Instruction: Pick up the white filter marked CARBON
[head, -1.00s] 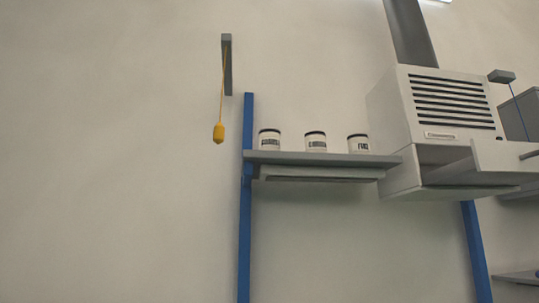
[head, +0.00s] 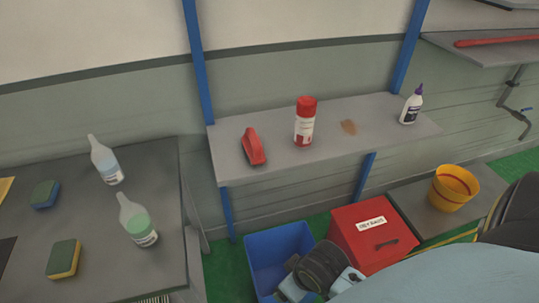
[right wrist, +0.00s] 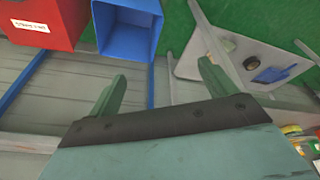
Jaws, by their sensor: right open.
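No white filter marked CARBON shows in the head view or the right wrist view now. My right gripper (right wrist: 163,74) is open, its two green fingers spread wide with nothing between them. It hangs over the floor area in front of the blue bin. My left gripper is in neither current view.
A shelf (head: 225,165) holds a red brush, a red spray can (head: 305,122) and a white bottle (head: 411,105). Below stand a blue bin (head: 262,240) and a red lidded box (head: 352,222). A yellow bucket (head: 453,188) is right; a bench (head: 85,215) with bottles and sponges is left.

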